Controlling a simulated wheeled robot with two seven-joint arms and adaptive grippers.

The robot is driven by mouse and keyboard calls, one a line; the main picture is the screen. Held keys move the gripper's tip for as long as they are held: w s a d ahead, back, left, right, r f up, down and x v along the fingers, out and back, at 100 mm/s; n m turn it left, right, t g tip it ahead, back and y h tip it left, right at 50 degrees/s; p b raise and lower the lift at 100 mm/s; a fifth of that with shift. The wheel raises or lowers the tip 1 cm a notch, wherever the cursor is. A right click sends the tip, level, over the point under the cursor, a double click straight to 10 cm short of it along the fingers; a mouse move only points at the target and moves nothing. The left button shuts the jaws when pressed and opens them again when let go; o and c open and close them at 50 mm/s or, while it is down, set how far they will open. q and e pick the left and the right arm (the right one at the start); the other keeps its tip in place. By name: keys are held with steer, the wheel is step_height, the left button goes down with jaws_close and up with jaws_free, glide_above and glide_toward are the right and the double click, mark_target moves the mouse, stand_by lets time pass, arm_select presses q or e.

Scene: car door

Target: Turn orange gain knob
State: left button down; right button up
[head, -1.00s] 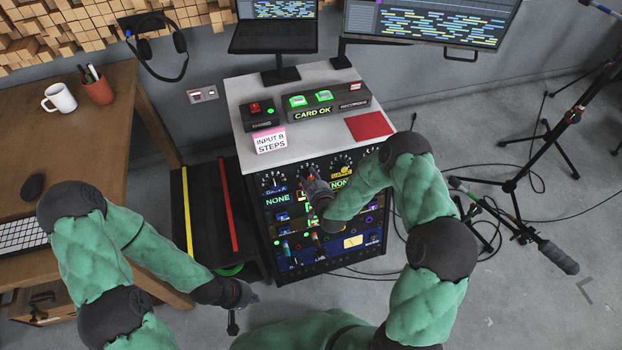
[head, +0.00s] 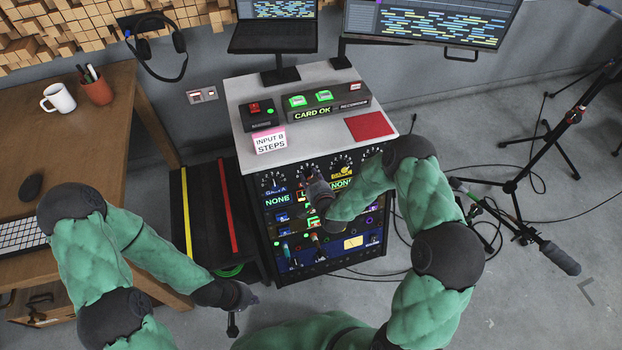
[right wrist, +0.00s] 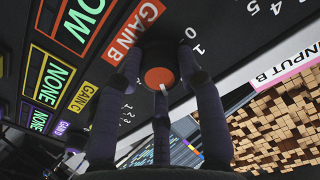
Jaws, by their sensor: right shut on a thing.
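The orange gain knob (right wrist: 160,78) shows in the right wrist view on the dark rack panel, beside the red GAIN B label (right wrist: 134,26). It has an orange cap with a short white pointer mark. The fingers of my right gripper (right wrist: 165,85) are around the knob and shut on it. In the head view my right gripper (head: 319,190) is at the upper part of the rack front (head: 290,230) and hides the knob. My left gripper (head: 235,318) hangs low in front of the rack, away from it; its fingers are too small to read.
A white INPUT B STEPS card (head: 269,141) stands on the rack top (head: 310,150), near a control box with a CARD OK display (head: 313,112). A desk (head: 80,140) is at left, microphone stands (head: 510,187) at right. NONE displays (right wrist: 54,78) flank the knob.

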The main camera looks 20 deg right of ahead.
steer(key=shift+w+r, duration=0.1)
steer(key=shift+r, duration=0.05)
steer(key=o, duration=1.1)
steer(key=shift+o, duration=0.2)
steer(key=v, duration=1.2)
steer(key=shift+a, duration=0.1)
